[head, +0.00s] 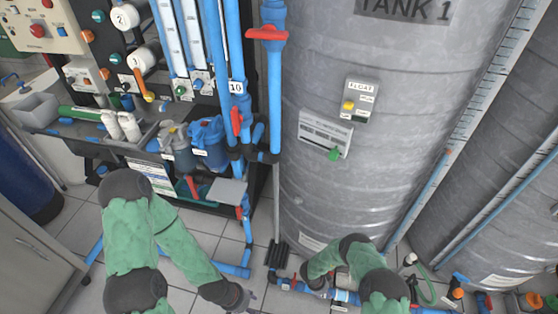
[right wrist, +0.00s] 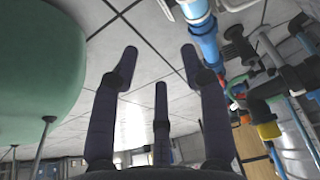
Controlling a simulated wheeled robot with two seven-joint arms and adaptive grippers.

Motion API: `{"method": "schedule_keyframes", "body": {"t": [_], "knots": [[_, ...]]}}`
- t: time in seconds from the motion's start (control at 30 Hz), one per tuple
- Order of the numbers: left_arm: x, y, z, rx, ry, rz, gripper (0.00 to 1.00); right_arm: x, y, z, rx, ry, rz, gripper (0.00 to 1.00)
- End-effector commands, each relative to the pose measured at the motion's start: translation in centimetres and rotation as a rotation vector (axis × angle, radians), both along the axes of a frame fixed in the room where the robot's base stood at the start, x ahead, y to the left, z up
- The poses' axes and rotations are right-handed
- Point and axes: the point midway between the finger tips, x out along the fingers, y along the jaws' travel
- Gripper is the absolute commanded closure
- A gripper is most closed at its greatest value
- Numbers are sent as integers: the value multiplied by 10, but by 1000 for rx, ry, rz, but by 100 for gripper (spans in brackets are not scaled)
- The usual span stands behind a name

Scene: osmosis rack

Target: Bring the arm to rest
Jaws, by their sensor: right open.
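My right arm (head: 362,262), with green sleeves and dark joints, is bent low in front of the large grey tank. My left arm (head: 183,245) comes in at the lower left, bent, and ends in a dark hand (head: 238,297) low over the floor. Its fingers are too small and dark to read.
The tank (head: 390,130) fills the middle right. Blue pipes (head: 236,60) with red valve handles and filter housings (head: 207,140) stand on the rack at left. Low blue piping (head: 325,294) runs near the right gripper. Some bare floor (head: 195,300) lies between the arms.

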Motion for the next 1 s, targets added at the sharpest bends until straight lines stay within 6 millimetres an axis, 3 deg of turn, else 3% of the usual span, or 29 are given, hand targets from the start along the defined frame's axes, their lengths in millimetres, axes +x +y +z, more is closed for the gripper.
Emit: {"method": "schedule_keyframes", "body": {"t": [0.37,0.57,0.77,1.0], "knots": [[1,0,11,0,-2,1,55,18,-1,40,44,-26,203,55],[1,0,20,1,-3,1,55,26,4,78,93,-44,390,55],[1,0,35,1,-3,1,55,23,22,145,191,-61,692,55],[1,0,53,1,-3,1,55,-17,56,236,346,-70,1088,55]]}}
